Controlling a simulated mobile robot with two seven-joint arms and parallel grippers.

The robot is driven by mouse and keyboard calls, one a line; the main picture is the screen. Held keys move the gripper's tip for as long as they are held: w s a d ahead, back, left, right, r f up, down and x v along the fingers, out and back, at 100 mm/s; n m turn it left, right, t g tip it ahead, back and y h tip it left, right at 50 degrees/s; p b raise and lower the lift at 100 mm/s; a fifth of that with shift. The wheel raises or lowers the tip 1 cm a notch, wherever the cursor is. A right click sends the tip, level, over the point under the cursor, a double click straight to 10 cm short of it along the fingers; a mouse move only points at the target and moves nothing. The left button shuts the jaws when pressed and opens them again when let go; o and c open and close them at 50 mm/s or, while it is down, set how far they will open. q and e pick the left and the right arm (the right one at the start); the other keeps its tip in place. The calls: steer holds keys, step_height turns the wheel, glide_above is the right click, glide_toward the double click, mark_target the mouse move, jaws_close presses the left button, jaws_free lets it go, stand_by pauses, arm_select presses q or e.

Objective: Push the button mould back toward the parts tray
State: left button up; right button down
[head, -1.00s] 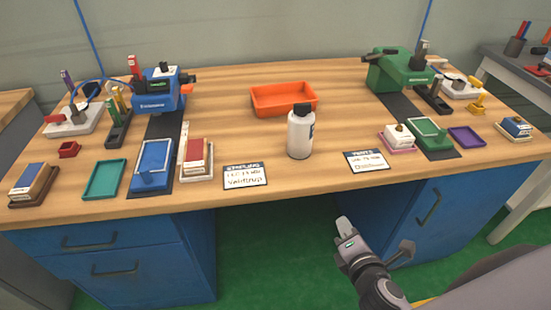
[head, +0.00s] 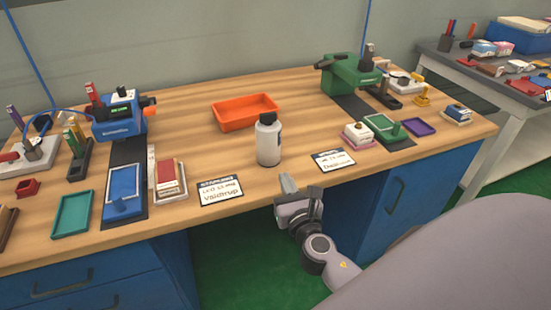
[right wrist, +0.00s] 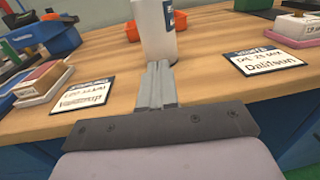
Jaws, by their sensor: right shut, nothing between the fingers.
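A blue frame-like plate (head: 122,190) with a light wire loop lies on a black strip at the left front, before the blue machine (head: 122,117). A similar green plate (head: 385,127) lies before the green machine (head: 352,75). I cannot tell which is the button mould. An orange tray (head: 245,111), possibly the parts tray, sits empty at the table's middle back. My right gripper (head: 288,186) is at the front table edge, below the white bottle (head: 268,140). Its fingers (right wrist: 157,70) are shut and empty, pointing at the bottle in the right wrist view. My left gripper is out of view.
Two label cards, one left (head: 221,190) and one right (head: 333,159), lie near the front edge. A teal tray (head: 72,213) and a red-topped block (head: 168,174) flank the blue plate. A grey side table (head: 475,70) stands right.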

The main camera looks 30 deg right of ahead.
mark_target(273, 152)
steer(key=x, duration=0.8)
steer(key=shift+w+d+f, duration=0.1)
steer(key=shift+w, duration=0.25)
steer(key=b+x, duration=0.2)
steer(key=x, duration=0.8)
steer(key=shift+b, duration=0.35)
steer(key=shift+w+d, duration=0.15)
steer(key=shift+w, duration=0.15)
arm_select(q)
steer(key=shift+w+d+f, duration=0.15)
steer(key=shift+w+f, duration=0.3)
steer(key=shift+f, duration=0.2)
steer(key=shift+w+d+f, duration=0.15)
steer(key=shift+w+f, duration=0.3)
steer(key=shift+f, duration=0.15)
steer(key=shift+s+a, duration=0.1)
arm_select(e)
steer(key=shift+s, duration=0.15)
